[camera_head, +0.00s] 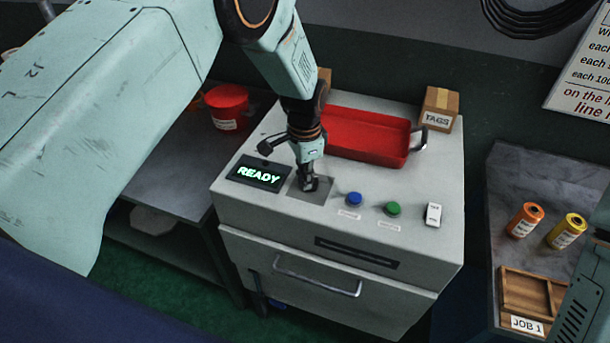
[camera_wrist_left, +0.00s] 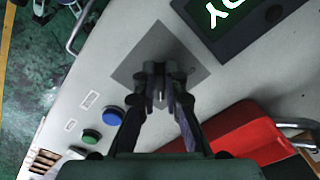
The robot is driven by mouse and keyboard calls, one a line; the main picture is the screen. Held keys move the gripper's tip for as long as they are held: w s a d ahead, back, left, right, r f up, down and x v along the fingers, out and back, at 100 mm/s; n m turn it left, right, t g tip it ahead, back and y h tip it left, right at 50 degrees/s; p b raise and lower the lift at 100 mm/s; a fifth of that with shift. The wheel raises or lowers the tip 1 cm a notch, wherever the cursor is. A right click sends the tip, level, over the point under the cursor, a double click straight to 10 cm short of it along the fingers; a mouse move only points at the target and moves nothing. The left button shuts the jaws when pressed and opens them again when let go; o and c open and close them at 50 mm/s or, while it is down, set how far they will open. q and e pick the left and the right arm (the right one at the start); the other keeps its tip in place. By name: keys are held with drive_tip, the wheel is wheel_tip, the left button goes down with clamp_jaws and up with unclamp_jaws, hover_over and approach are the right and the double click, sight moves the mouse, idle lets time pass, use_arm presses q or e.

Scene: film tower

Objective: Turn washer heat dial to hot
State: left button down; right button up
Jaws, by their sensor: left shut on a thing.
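The washer (camera_head: 270,212) is a pale grey cabinet with a dark display reading READY (camera_head: 259,174). My left gripper (camera_head: 308,186) points down at a darker grey square plate (camera_head: 325,188) beside the display. In the left wrist view the gripper's fingers (camera_wrist_left: 161,95) are closed together over the middle of that plate. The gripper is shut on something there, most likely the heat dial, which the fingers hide. No dial markings or pointer can be read. My right gripper is not in view.
A blue button (camera_head: 354,199), a green button (camera_head: 393,209) and a white switch (camera_head: 433,214) lie right of the plate. A red tray (camera_head: 365,137) and a TAGS box (camera_head: 438,108) stand behind. Orange and yellow canisters (camera_head: 525,219) and a wooden JOB 1 tray (camera_head: 530,296) are at right.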

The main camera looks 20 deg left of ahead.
use_arm(q)
drive_tip(key=shift+w+r, duration=0.15)
drive_tip(key=c, duration=1.4)
unclamp_jaws()
wheel_tip(320, 180, up, 12)
drive_tip(key=shift+f, duration=0.1)
drive_tip(key=shift+s, duration=0.2)
